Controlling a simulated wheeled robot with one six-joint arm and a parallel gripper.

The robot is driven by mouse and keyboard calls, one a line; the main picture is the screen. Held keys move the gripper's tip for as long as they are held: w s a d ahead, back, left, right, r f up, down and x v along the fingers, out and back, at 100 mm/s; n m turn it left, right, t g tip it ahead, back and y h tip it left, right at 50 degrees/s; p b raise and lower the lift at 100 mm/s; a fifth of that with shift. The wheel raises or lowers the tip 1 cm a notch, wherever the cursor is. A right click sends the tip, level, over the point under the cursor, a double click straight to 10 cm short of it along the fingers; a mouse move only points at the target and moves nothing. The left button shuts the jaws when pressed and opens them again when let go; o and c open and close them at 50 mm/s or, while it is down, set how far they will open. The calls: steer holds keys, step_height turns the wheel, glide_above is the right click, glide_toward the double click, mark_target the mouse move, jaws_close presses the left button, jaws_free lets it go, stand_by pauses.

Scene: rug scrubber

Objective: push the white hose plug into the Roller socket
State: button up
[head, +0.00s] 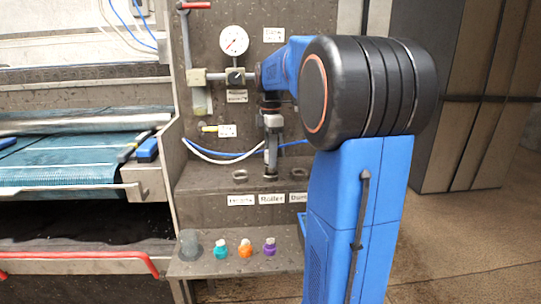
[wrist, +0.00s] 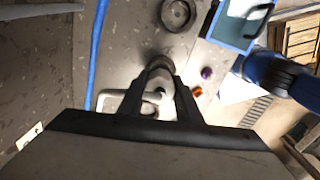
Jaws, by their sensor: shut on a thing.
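My gripper (head: 271,133) is shut on the white hose plug, pointing down over the ledge of the machine. The plug (head: 270,160) shows grey below the jaws, its lower end at the Roller socket (head: 270,178), above the Roller label (head: 271,199). I cannot tell how deep it sits. In the wrist view my gripper (wrist: 162,88) has the plug (wrist: 158,75) between its fingers. The white hose (head: 215,160) runs left from the plug to the panel; a loop of it shows in the wrist view (wrist: 110,97). The Roller socket is largely hidden by plug and fingers.
Other sockets stand left (head: 240,176) and right (head: 298,173) of the Roller one. A blue hose (wrist: 95,55) passes close by. A grey cup (head: 189,245) and teal (head: 220,250), orange (head: 245,249) and purple (head: 270,248) bottles stand on the lower shelf. A gauge (head: 233,40) is above.

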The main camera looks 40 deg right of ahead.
steer(key=shift+f, duration=1.15)
stand_by(0.5)
steer(key=o, duration=1.2)
steer(key=shift+o, duration=0.2)
step_height(320, 180, up, 17)
steer(key=shift+r, duration=0.2)
